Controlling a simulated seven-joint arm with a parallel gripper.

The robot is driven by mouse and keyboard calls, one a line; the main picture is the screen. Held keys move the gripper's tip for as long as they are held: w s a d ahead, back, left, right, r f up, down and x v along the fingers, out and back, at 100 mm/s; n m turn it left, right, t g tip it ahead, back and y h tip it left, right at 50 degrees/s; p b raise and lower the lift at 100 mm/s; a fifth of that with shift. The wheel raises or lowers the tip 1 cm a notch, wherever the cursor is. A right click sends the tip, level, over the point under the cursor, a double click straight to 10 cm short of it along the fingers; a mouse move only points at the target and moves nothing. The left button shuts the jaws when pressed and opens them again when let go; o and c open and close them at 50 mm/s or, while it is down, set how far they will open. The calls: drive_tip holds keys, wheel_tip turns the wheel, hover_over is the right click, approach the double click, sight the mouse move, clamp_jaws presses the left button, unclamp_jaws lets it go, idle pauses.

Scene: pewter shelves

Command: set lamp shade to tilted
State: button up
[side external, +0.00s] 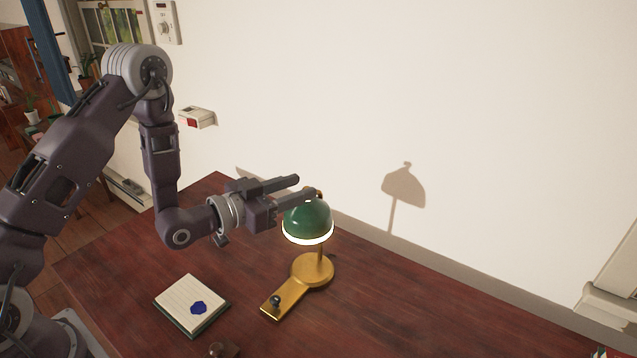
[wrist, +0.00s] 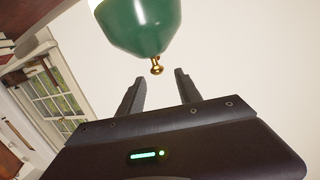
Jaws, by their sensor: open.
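The lamp has a green dome shade (side external: 307,219) with a glowing lower rim, on a brass stem and base (side external: 312,268). In the side view the shade looks about level, with its opening facing down. A small brass knob (wrist: 157,68) tops the shade; in the side view the near finger partly covers that area. My gripper (side external: 305,187) is level at the height of the shade's top, its fingers apart and empty. In the wrist view my gripper (wrist: 160,77) has the knob in line with the gap between its fingertips. I cannot tell whether anything touches.
A notepad with a blue mark (side external: 181,304) lies left of the lamp on the red-brown wooden table (side external: 400,315). A dark knob (side external: 275,300) sits on the lamp base's arm. A small dark object (side external: 224,349) is at the front edge. The white wall stands close behind the lamp.

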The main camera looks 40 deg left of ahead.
drive_tip(key=shift+s+f+n+t, duration=0.3)
drive_tip(key=shift+s+f+t, duration=0.2)
drive_tip(key=shift+f, duration=0.15)
drive_tip(key=x, duration=0.7)
drive_tip(key=shift+r, duration=0.2)
clamp_jaws()
idle(0.5)
